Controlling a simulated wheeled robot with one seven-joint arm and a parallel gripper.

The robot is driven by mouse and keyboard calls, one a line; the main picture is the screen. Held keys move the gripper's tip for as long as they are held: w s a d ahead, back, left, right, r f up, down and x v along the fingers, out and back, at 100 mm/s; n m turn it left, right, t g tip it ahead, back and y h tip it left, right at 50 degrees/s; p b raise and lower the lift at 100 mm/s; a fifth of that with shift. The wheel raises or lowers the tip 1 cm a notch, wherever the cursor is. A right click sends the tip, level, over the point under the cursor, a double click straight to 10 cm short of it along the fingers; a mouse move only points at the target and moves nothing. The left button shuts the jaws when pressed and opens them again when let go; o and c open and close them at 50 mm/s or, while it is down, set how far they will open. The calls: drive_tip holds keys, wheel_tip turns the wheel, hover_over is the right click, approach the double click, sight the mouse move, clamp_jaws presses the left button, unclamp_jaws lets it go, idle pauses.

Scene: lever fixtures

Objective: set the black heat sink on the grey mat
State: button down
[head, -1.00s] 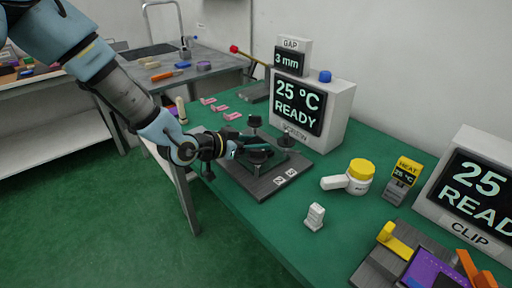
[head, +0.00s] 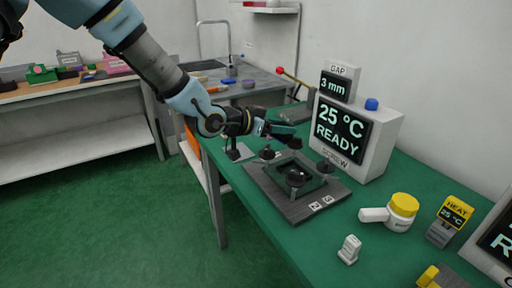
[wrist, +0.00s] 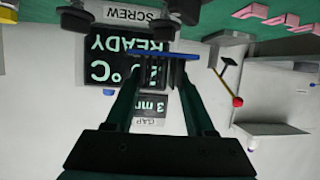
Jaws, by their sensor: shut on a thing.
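My gripper (head: 284,131) is above the far left part of the screw fixture (head: 322,214), clear of its surface. In the wrist view my gripper (wrist: 162,76) is shut on a dark finned block, the black heat sink (wrist: 163,72), with a blue strip (wrist: 148,53) along its end. The heat sink cannot be made out in the head view.
Black knobs (head: 327,165) stand up around the green frame (head: 322,184) of the fixture. The SCREW display box (head: 379,135) stands behind it. A yellow-lidded white pot (head: 402,211) and a small white block (head: 349,250) are to the right.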

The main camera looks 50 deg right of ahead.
drive_tip(key=w+f+n+t+p, duration=0.1)
drive_tip(key=w+n+t+p, duration=0.25)
drive_tip(key=w, duration=1.15)
drive_tip(key=shift+t, duration=0.25)
drive_tip(key=f, duration=0.2)
drive_tip(key=w+f+p, duration=0.1)
drive_tip(key=a+f+p, duration=0.1)
drive_tip(key=f, duration=0.1)
drive_tip(key=shift+w+f, duration=0.2)
drive_tip(key=shift+f, duration=0.1)
drive_tip(key=shift+f+p, duration=0.8)
drive_tip(key=shift+f, duration=1.65)
drive_tip(key=shift+f, duration=0.15)
drive_tip(key=shift+c, duration=1.3)
unclamp_jaws()
